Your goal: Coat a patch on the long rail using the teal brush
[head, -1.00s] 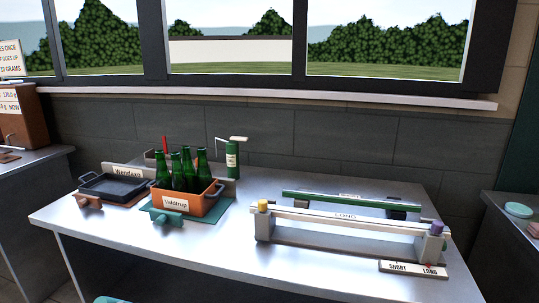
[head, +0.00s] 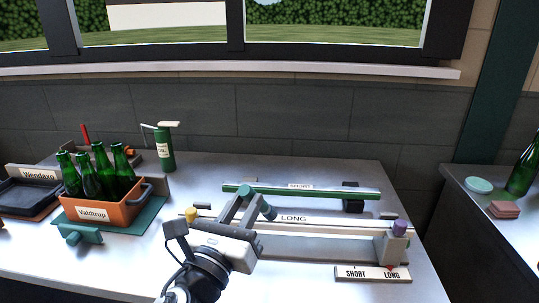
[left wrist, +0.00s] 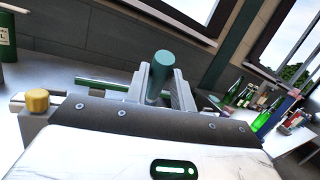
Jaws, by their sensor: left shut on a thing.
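The long rail (head: 345,223) is a pale bar labelled LONG, lying across grey supports on the metal table. A purple knob (head: 400,228) stands at its right end and a yellow knob (head: 191,214) at its left. My left gripper (head: 257,203) is shut on the teal brush (head: 269,212), over the left half of the long rail. The left wrist view shows the teal handle (left wrist: 160,75) between the two fingers. The brush's bristles are hidden, so I cannot tell whether they touch the rail. My right gripper is not in view.
A green short rail (head: 335,193) lies behind the long one. A SHORT/LONG sign (head: 373,274) lies in front. A second table (head: 475,215) is at right.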

